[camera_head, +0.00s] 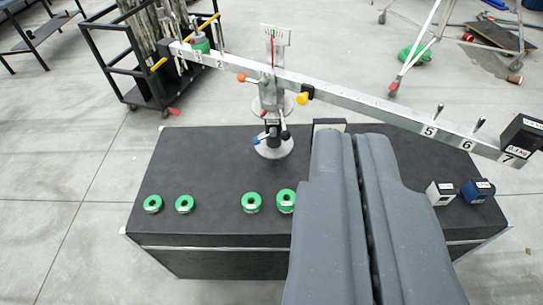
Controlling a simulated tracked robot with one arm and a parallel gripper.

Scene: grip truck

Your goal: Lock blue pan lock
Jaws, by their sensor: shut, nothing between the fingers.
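A small blue-tipped lever (257,139) sticks out to the left low on the metal stand (273,95), just above its round base; it looks like the blue pan lock. Its exact lock position is too small to tell. My gripper (355,138) is shut and empty in the lower right of the view, its long grey fingers side by side. In the picture its tips are to the right of the blue lever, apart from it. The fingers hide part of the black table behind them.
A long numbered beam (345,98) crosses the stand, with a yellow knob (302,97) and a dark block (522,134) at its right end. Several green rings, including one (252,202), and white and blue blocks (477,190) sit on the black table (215,165).

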